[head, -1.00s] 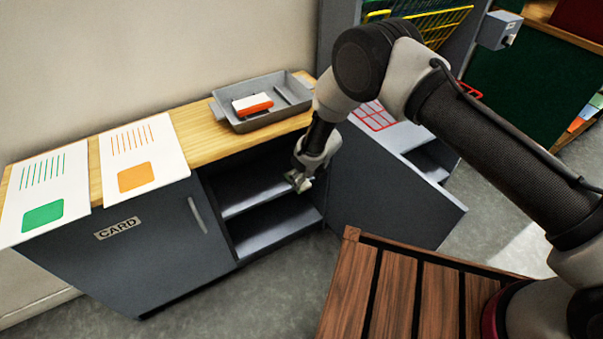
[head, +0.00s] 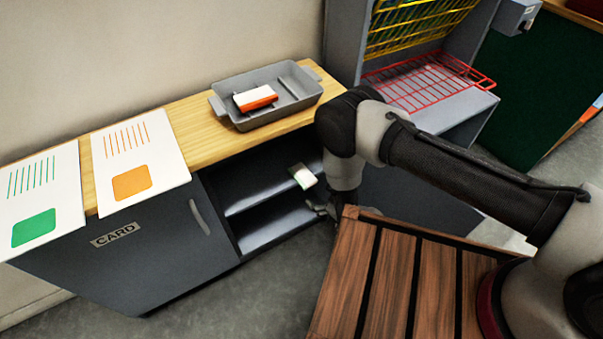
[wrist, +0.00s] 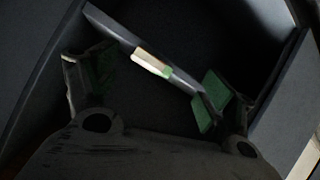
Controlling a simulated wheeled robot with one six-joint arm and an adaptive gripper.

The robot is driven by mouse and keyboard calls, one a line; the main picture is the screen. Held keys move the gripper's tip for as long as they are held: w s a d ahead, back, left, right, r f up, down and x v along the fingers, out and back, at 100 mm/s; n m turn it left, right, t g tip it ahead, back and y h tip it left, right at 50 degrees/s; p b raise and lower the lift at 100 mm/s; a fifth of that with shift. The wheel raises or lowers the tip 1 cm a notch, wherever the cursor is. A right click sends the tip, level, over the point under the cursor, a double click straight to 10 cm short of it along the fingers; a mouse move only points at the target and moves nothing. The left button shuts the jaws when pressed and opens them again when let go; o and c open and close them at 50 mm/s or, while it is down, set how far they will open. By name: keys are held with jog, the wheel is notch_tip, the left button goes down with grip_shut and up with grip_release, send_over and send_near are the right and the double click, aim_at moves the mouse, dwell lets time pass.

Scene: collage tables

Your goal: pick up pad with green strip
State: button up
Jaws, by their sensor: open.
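The pad with the green strip (head: 303,176) is a small white block with a green end. It lies at the front edge of the upper shelf inside the open cabinet. In the wrist view the pad (wrist: 152,64) shows beyond the fingers, with its green end toward the right. My gripper (head: 322,208) is below and to the right of the pad in the head view, apart from it. In the wrist view my gripper (wrist: 155,88) is open and empty, its green-lined fingers spread on either side.
A grey tray (head: 222,107) on the wooden top holds a white pad with an orange strip (head: 255,97). Two marked sheets lie left. The cabinet door labelled CARD (head: 150,255) is left of the shelves. A slatted wooden surface (head: 345,280) stands close in front.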

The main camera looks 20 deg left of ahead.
aim_at(307, 179)
jog(key=w+a+m, duration=0.1)
jog(key=a, duration=0.1)
jog(key=w+a+m, duration=0.1)
jog(key=w+a, duration=0.1)
jog(key=w+a+f+m, duration=0.1)
jog(key=w+a+m, duration=0.1)
jog(key=shift+a+f+t+y, duration=0.1)
jog(key=shift+a+t+y, duration=0.05)
jog(key=shift+t+y, duration=0.2)
jog(key=shift+c, duration=0.2)
jog(key=c, duration=1.1)
